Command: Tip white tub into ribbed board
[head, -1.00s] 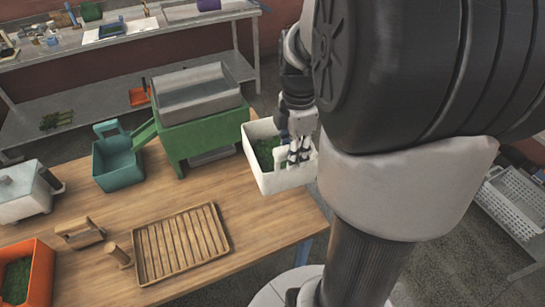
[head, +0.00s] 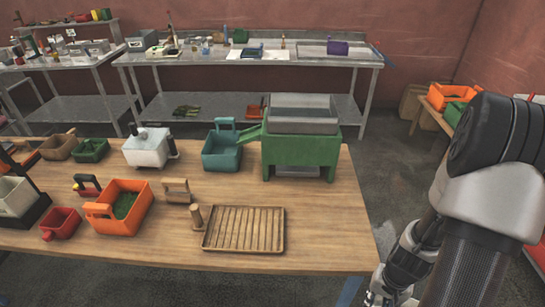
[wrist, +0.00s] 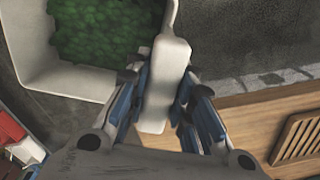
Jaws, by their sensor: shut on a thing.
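The white tub (wrist: 62,80) is at the upper left of the wrist view, with green leafy or granular stuff (wrist: 105,32) inside. My gripper (wrist: 158,95) is shut on the tub's white handle, one blue-sided finger on each side. The far part of the tub is cut off by the frame. In the head view the tub is out of sight, and only part of my gripper (head: 385,290) shows at the bottom right. The ribbed board (head: 244,229) lies flat and empty on the wooden table near its front edge. Its corner also shows in the wrist view (wrist: 300,138).
A wooden stamp (head: 177,190) and a peg (head: 196,217) stand left of the board. An orange tub (head: 120,207) is further left. The green machine (head: 300,155) and teal tub (head: 221,150) stand behind. Bare tabletop (head: 330,220) lies right of the board.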

